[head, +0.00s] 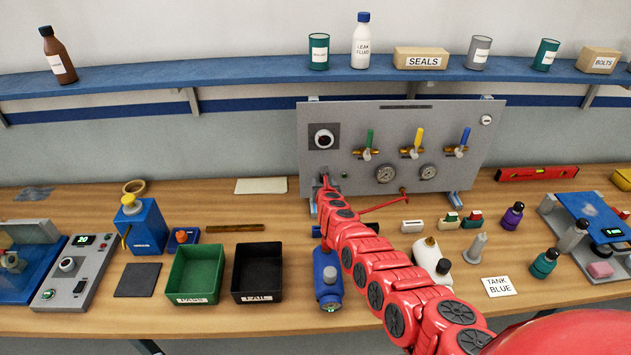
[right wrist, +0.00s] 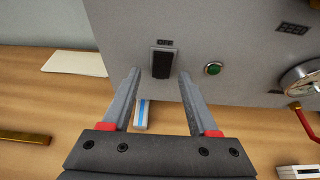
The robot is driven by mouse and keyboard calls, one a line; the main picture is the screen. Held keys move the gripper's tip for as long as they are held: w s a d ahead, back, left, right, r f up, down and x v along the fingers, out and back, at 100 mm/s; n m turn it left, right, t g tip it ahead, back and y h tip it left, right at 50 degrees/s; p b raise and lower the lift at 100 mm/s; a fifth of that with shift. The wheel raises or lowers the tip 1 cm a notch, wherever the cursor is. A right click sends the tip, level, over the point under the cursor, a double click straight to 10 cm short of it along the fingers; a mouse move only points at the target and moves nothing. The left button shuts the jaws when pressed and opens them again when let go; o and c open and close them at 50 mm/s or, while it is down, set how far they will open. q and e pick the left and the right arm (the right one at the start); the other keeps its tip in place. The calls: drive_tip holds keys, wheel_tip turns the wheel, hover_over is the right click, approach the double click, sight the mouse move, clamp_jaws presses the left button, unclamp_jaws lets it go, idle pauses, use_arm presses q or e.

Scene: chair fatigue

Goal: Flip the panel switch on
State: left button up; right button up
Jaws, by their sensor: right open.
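The grey panel (head: 485,148) stands upright at the back of the bench. In the right wrist view a dark rocker switch (right wrist: 162,63) is set in the panel (right wrist: 235,28), with an "OFF" label above it. My right gripper (head: 325,181) is at the panel's lower left corner and hides the switch in the head view. In the right wrist view the right gripper (right wrist: 160,76) is open and empty, its fingers reaching toward either side of the switch. I cannot tell whether they touch the panel. My left gripper is not in view.
A green button (right wrist: 213,69) and a gauge (right wrist: 302,80) sit right of the switch. A black knob (head: 323,138) is above it.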

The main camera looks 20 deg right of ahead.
drive_tip(key=shift+w+d, duration=0.1)
drive_tip(key=shift+w, duration=0.1)
drive_tip(key=shift+r, duration=0.1)
drive_tip(key=shift+c, duration=1.1)
clamp_jaws()
